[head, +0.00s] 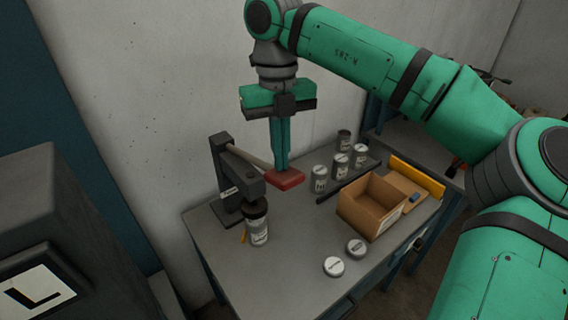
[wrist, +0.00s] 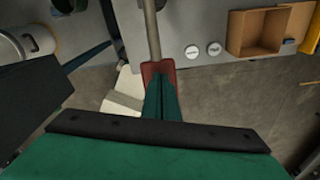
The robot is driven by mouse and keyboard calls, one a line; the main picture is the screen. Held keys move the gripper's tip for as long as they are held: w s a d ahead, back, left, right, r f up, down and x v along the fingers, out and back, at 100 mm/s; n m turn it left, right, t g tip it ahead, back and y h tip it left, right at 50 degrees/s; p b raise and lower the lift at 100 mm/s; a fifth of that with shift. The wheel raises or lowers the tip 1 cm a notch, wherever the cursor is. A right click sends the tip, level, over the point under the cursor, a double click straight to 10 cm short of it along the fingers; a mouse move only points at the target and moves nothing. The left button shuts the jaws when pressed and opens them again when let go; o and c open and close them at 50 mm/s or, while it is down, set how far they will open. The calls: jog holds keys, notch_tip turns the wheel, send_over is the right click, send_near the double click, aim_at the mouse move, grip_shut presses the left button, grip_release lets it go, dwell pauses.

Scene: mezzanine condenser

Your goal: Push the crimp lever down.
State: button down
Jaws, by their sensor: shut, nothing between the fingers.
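The crimp lever is a grey rod with a red handle (head: 287,180), running from the top of the dark crimp press (head: 231,180) out to the right. In the head view it slopes down from the press, and the red handle is low over the table. My gripper (head: 281,168) is shut and empty, pointing down, with its green fingertips at the red handle. In the wrist view the red handle (wrist: 157,70) shows right at the fingertips (wrist: 160,88). They look to be touching or very close. A labelled canister (head: 256,222) stands under the press head.
A cardboard box (head: 371,206) stands open at the right of the table. Several labelled cans (head: 341,165) stand behind the handle. The table front (head: 285,275) is mostly clear.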

jog(key=shift+f, duration=1.1)
jog(key=w+r, duration=0.4)
jog(key=r, duration=0.7)
jog(key=shift+a+r, duration=0.4)
jog(key=shift+a, duration=0.05)
